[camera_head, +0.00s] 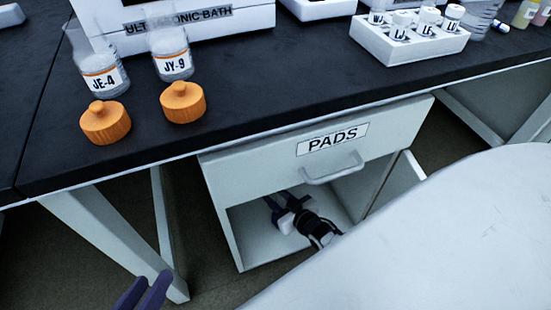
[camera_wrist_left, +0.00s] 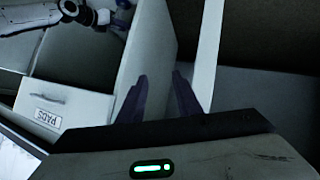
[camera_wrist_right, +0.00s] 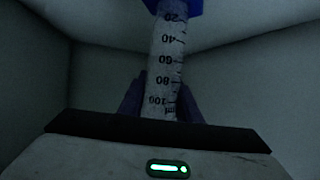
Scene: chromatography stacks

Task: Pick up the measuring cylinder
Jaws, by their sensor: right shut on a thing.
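The measuring cylinder (camera_wrist_right: 168,50) is clear with black graduation marks and a blue base at the top of the right wrist view. My right gripper (camera_wrist_right: 160,92) is shut on it, with one dark finger on each side of the lower scale in that view. In the head view my right gripper (camera_head: 279,205) is inside the open compartment below the PADS drawer, and I cannot make out the cylinder there. My left gripper (camera_head: 149,279) is open and empty, in front of the bench at lower left. Its two fingers stand apart in the left wrist view (camera_wrist_left: 160,85).
The PADS drawer (camera_head: 225,168) is shut above the compartment, whose walls and floor (camera_head: 247,250) surround my right gripper. A bench leg (camera_head: 110,235) stands near my left gripper. Bottles, orange stoppers (camera_head: 183,103) and a white vial rack (camera_head: 425,48) stand on the black bench.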

